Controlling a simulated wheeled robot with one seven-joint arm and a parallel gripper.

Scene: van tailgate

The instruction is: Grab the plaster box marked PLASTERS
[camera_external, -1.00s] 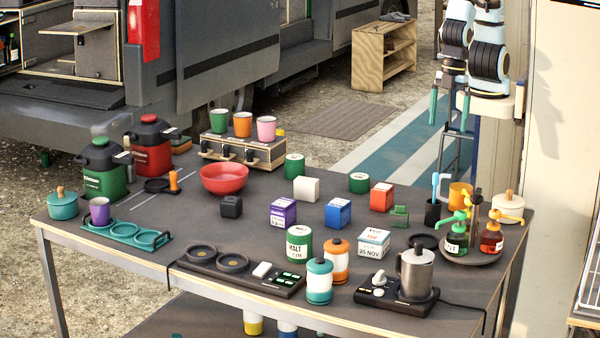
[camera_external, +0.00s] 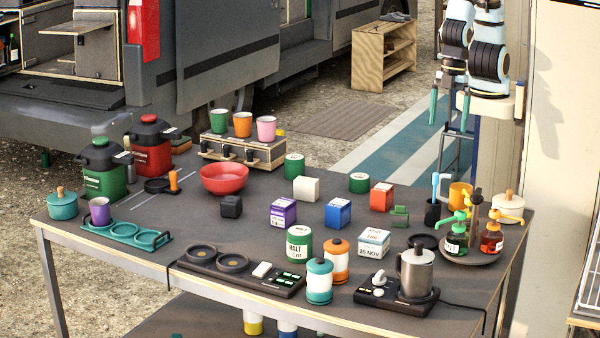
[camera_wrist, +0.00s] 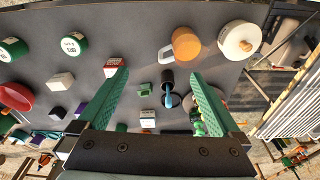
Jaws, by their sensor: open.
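Several small boxes stand on the dark table; I cannot read PLASTERS on any of them. My gripper (camera_external: 449,108) is open and empty, raised above the table's far right side. In the wrist view its green fingers (camera_wrist: 158,75) are spread wide, with the red box (camera_wrist: 112,67) near the left fingertip and a small green block (camera_wrist: 146,89) showing between them.
A dark cup with a brush (camera_external: 433,213), an orange mug (camera_external: 460,195), pump bottles (camera_external: 457,238) and a cream pot (camera_external: 508,206) crowd the right end. Green tins (camera_external: 359,182) stand near the boxes. A red bowl (camera_external: 224,178) sits left. A kettle (camera_external: 416,272) stands front right.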

